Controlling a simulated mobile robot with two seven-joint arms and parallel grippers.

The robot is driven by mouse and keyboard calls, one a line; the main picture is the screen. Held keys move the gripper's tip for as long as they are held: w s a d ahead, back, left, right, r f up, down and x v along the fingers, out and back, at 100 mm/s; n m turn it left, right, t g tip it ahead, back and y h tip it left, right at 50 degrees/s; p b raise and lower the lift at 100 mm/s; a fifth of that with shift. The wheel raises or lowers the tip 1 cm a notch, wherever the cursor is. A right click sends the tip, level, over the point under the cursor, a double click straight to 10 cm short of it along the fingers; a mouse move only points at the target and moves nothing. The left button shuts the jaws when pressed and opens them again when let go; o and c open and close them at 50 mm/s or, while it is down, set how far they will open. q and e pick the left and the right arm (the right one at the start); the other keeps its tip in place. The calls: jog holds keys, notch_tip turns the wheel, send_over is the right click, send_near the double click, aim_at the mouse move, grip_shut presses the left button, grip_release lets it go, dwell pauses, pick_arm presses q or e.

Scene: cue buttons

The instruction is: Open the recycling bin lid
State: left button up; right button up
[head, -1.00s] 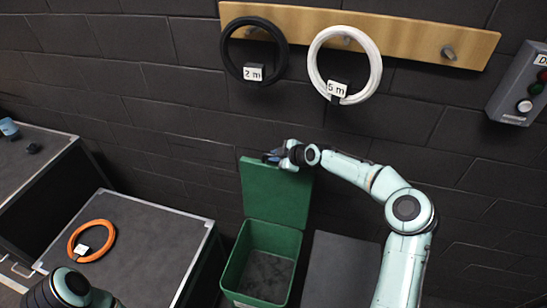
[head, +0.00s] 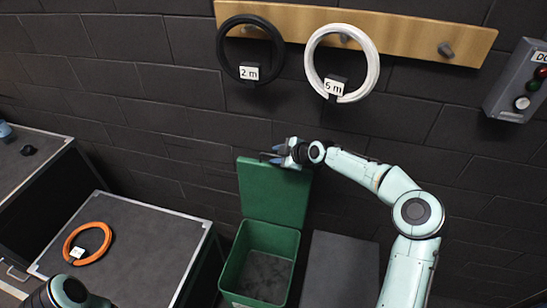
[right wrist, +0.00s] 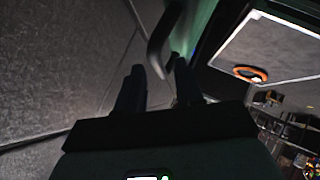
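The green bin (head: 232,270) stands at the bottom centre of the head view, and I can see down into it. Its green lid (head: 270,198) stands raised, near upright, at the bin's back by the wall. My right gripper (head: 274,155) is at the lid's top edge. In the right wrist view its two dark fingers (right wrist: 158,72) are spread apart. A dark curved bar (right wrist: 163,38), probably the lid's handle, reaches down between them, with a gap visible. Green of the lid shows behind it. My left gripper is out of view; only part of my left arm shows.
A dark-topped case (head: 135,255) with an orange ring (head: 88,243) is left of the bin. A dark grey panel (head: 338,270) is right of it. Black (head: 223,48) and white (head: 374,65) rings hang on a wooden rail (head: 415,38). A button box (head: 515,85) is at right.

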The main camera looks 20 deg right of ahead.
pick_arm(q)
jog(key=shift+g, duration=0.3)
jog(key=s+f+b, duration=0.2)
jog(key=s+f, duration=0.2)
pick_arm(e)
jog(key=v, duration=1.1)
jog(key=shift+f, duration=0.15)
jog(key=s+a+f+m+g, duration=0.25)
jog(key=s+a+f, duration=0.2)
jog(key=f, duration=0.55)
jog(key=s+a+f+m+g+y, duration=0.1)
jog(key=s+a+f+m, duration=0.35)
jog(key=f, duration=0.65)
jog(key=s+a+f+m+g, duration=0.2)
jog(key=s+a+f+m, duration=0.15)
jog(key=a+f, duration=0.45)
jog(key=s+f+m+g, duration=0.1)
jog(key=s+f, duration=0.3)
jog(key=s, duration=0.5)
jog(key=s+f+m+g+h, duration=0.1)
jog(key=s+f+m, duration=0.3)
jog(key=s, duration=0.5)
jog(key=s+f+m+g+h, duration=0.1)
jog(key=s+f+m+g, duration=0.1)
jog(key=s+f, duration=0.4)
jog(key=s+d, duration=0.1)
jog(key=s, duration=0.2)
jog(key=shift+s+g, duration=0.35)
